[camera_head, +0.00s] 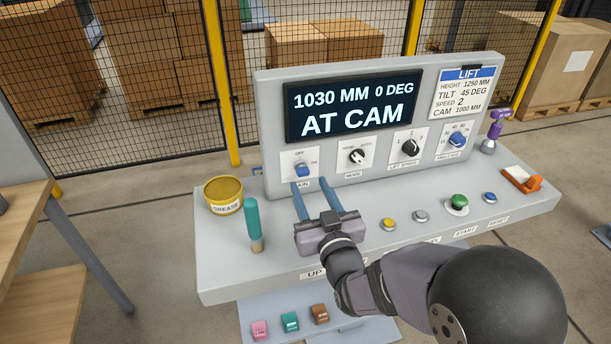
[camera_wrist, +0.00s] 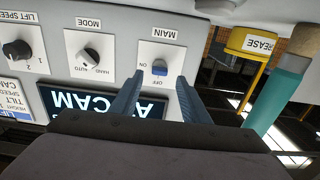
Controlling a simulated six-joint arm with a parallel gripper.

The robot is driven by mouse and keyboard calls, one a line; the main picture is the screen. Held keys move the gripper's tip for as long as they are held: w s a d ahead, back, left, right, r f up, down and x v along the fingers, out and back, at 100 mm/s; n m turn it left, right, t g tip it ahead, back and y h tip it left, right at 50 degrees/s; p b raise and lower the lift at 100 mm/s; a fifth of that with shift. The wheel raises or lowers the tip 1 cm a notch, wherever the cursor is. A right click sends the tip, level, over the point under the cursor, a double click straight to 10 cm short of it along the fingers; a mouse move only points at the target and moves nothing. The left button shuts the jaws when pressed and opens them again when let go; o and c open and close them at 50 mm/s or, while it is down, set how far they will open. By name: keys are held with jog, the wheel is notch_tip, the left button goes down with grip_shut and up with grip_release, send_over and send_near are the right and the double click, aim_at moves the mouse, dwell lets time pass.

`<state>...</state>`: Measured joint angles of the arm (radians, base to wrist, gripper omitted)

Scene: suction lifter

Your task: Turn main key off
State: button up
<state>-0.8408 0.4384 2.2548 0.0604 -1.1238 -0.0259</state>
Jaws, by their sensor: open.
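The main key is a blue knob (camera_head: 303,170) on a white plate at the left of the upright panel, below the display. OFF is printed above it and ON to its right; I cannot tell clearly which it points to. The wrist view shows it upside down (camera_wrist: 159,68). My gripper (camera_head: 312,184) is open, its two blue fingers pointing at the panel in front of and slightly below the knob. In the wrist view the fingertips (camera_wrist: 159,78) lie to either side of the knob, with nothing between them but a gap; contact is not visible.
The display (camera_head: 350,108) reads 1030 MM 0 DEG, AT CAM. The mode knob (camera_head: 357,156) sits to the right of the key. A grease tub (camera_head: 223,199) and a teal-handled tool (camera_head: 253,222) stand left of my gripper. Several push buttons line the desk at right.

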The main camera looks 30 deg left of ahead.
aim_at(304, 175)
jog(key=shift+p+x, duration=0.55)
jog(key=shift+x, duration=1.75)
jog(key=c, duration=1.1)
